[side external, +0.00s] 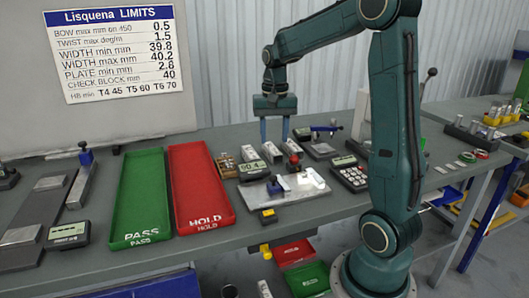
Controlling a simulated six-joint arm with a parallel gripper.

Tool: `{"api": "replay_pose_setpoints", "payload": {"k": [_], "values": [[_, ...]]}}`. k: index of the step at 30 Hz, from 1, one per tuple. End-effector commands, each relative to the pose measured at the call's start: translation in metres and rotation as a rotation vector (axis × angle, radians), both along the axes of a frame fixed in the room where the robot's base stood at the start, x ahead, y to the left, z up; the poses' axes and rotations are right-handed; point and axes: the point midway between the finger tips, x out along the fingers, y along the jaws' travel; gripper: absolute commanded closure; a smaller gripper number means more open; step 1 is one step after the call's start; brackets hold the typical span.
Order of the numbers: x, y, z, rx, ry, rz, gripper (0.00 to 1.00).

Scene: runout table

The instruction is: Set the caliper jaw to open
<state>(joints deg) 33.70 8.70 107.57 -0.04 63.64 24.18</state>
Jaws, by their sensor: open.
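My gripper (275,139) points down above the back of the table, its two blue fingers apart and nothing seen between them. Below and in front of it is a grey base plate (300,194) with a small blue part (275,187) and a white block (313,178) on it. A digital display (252,168) stands at the plate's back left. This group may be the caliper, but it is too small to tell the jaw or its setting. My fingers appear clear of it.
A green PASS tray (143,210) and a red HOLD tray (200,190) lie to the left. Small blocks, a red-topped item (294,160) and a blue-armed gauge (322,132) crowd the area below my gripper. A limits board stands behind.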

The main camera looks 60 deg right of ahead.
Motion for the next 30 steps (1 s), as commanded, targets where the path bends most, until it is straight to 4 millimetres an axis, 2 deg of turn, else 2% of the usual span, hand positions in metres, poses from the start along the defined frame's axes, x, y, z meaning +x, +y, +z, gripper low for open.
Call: {"api": "replay_pose_setpoints", "payload": {"k": [6, 20, 25, 30], "values": [[0.0, 0.0, 0.015, 0.0, -0.001, 0.0, 0.57], [0.0, 0.002, 0.018, -0.002, -0.002, 0.006, 0.57], [-0.003, 0.015, 0.024, -0.014, -0.022, 0.05, 0.57], [-0.01, 0.044, 0.036, -0.042, -0.064, 0.151, 0.57]]}}
